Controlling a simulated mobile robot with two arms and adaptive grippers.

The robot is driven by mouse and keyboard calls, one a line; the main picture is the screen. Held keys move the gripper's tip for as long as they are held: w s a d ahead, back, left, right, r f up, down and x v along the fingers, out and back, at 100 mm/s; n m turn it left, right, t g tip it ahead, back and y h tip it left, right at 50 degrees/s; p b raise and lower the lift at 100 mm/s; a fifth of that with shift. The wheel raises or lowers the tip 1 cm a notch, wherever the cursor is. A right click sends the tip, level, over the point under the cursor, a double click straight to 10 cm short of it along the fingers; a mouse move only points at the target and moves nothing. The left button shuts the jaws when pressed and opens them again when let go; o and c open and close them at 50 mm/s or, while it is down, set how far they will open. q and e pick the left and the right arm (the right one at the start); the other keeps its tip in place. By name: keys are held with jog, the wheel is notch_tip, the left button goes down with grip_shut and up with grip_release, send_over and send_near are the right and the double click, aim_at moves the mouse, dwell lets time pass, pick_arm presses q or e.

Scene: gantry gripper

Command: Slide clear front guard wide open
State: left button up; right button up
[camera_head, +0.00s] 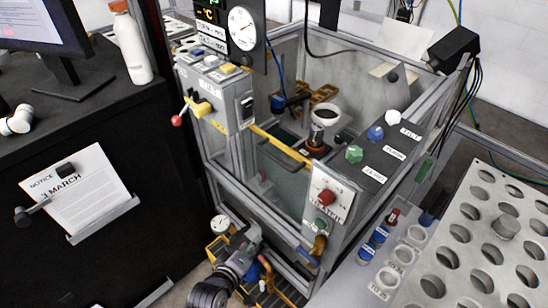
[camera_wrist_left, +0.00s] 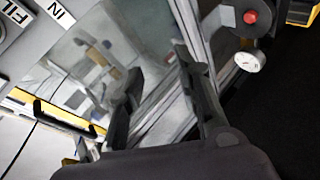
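The clear front guard (camera_head: 285,185) fills the near side of the machine frame, under a yellow bar (camera_head: 262,135) with a dark handle (camera_head: 287,153). In the left wrist view, the clear panel (camera_wrist_left: 95,65) shows reflections, with the yellow bar (camera_wrist_left: 22,97) and dark handle (camera_wrist_left: 65,118) at the left. My left gripper (camera_head: 246,238) is low in front of the guard, below the handle and apart from it. In the left wrist view its two dark fingers (camera_wrist_left: 157,68) are spread with nothing between them. My right gripper is not in view.
A control box with a red button (camera_head: 327,197) stands right of the guard. A switch box with a red-tipped lever (camera_head: 178,121) stands left. A small gauge (camera_head: 220,224) is close to my left gripper. A perforated plate (camera_head: 457,262) fills the lower right.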

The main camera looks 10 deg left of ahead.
aim_at(274, 158)
pick_arm(q)
notch_tip(274, 158, up, 20)
jog(key=w+n+t, duration=0.3)
jog(key=n+t, duration=0.1)
jog(key=shift+h, duration=0.4)
jog(key=p+x, duration=0.2)
jog(key=x, duration=1.4)
jog(key=shift+w+d+f+p, duration=0.1)
jog(key=shift+w+d+p, duration=0.05)
jog(key=shift+w+p, duration=0.2)
jog(key=shift+c, duration=0.2)
grip_shut()
